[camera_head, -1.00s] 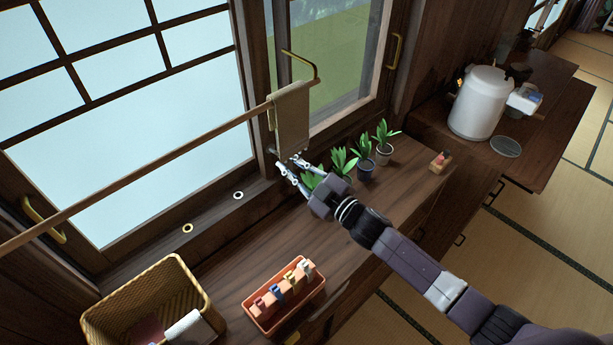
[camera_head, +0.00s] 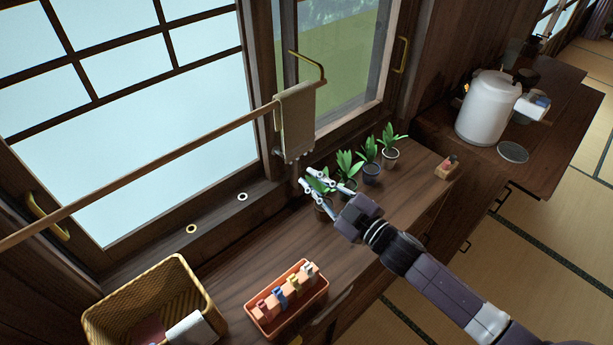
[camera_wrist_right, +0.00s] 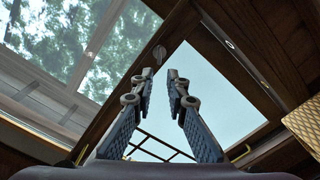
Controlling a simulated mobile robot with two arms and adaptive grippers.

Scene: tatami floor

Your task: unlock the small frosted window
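A pale frosted pane (camera_head: 130,150) with a dark lattice fills the left side of the head view. It also shows pale in the right wrist view (camera_wrist_right: 222,90). A clear pane (camera_head: 345,70) stands to its right, with brass handles at the frames. A small round fitting (camera_wrist_right: 158,55) on the dark frame shows just beyond my fingertips in the wrist view; I cannot tell whether it is the lock. My right gripper (camera_head: 306,178) is empty, its fingers apart, over the counter in front of the frame, overlapping the leftmost plant. The wrist view shows its fingers (camera_wrist_right: 160,75). My left gripper is not in view.
A towel (camera_head: 296,122) hangs on a wooden rail (camera_head: 150,166) across the window, hiding part of the frame. Several potted plants (camera_head: 370,162) stand right of the gripper. A wicker basket (camera_head: 205,290) and an orange tray (camera_head: 259,322) sit on the counter. A white pot (camera_head: 488,105) stands farther right.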

